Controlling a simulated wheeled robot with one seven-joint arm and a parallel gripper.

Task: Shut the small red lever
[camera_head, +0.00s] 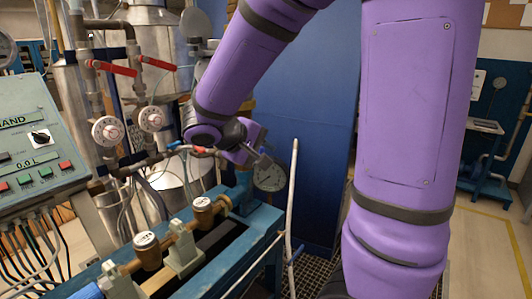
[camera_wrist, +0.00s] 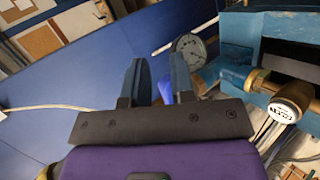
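A small red lever (camera_head: 203,150) shows on the pipe at the middle of the head view, just left of my gripper and partly hidden by the arm. A small blue handle (camera_head: 175,145) lies left of it. My gripper (camera_head: 262,158) is in front of the round pressure gauge (camera_head: 269,174). In the wrist view my gripper (camera_wrist: 157,75) is open, with its two fingers apart. A bright blue piece (camera_wrist: 165,90) shows between the fingers; contact cannot be told. I cannot make out the red lever in the wrist view.
Two longer red levers (camera_head: 112,68) (camera_head: 158,62) sit on the upper pipes. A bench (camera_head: 235,268) carries brass-coloured meters (camera_head: 147,250) (camera_head: 203,210). A white hose (camera_head: 292,200) rises right of the gauge (camera_wrist: 190,48). A control panel (camera_head: 35,145) stands at the left.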

